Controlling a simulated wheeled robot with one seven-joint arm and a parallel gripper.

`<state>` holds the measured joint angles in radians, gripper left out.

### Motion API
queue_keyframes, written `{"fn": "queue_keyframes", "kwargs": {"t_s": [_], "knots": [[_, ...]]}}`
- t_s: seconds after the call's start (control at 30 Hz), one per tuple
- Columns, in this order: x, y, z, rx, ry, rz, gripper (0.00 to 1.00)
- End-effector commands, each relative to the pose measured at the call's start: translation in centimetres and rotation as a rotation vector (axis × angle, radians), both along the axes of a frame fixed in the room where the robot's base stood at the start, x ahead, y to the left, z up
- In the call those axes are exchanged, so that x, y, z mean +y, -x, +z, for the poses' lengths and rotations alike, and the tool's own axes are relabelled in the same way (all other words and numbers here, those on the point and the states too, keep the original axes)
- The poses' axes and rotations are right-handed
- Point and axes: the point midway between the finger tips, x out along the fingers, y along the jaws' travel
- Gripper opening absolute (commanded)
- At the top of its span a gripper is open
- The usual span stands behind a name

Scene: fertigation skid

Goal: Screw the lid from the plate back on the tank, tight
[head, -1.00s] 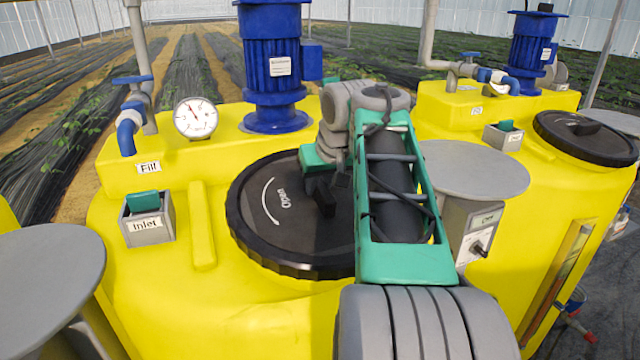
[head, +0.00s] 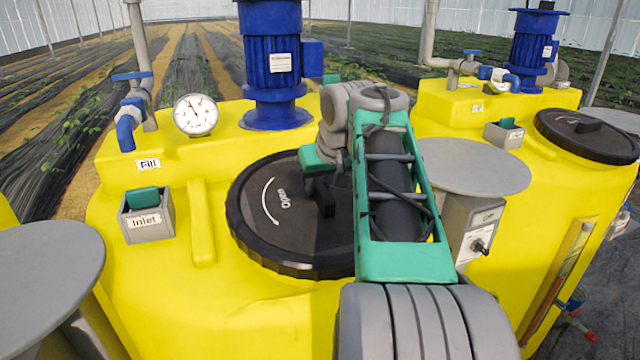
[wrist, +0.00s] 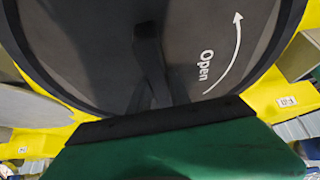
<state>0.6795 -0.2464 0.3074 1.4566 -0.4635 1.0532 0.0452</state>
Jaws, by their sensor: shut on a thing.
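The black lid (head: 270,222) lies over the opening of the near yellow tank (head: 150,290). Its face carries the word "Open" and a curved white arrow. In the wrist view the lid (wrist: 90,50) fills most of the upper picture, with its raised bar handle (wrist: 148,62) running down the middle. My gripper (head: 322,192) is over the lid's centre, shut on the handle. My arm hides the lid's right part. I cannot tell whether the lid's thread is engaged. A bare round grey plate (head: 470,166) stands right of the tank, and another (head: 45,260) at the left.
A blue motor (head: 272,70) and a pressure gauge (head: 196,115) stand behind the lid. The Inlet box (head: 147,218) is to its left. A grey switch box (head: 475,232) is below the right plate. A second lidded tank (head: 555,200) stands at right.

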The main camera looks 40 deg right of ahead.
Motion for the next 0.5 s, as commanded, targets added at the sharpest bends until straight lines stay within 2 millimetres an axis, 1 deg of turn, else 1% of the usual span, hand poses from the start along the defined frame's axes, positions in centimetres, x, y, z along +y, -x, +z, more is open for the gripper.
{"fn": "queue_keyframes", "kwargs": {"t_s": [0.3,0.5], "knots": [[-0.04,-0.17,-0.56,-0.006,0.004,0.000,0.00],[-0.05,-0.19,-0.56,-0.006,0.004,0.000,0.00]]}}
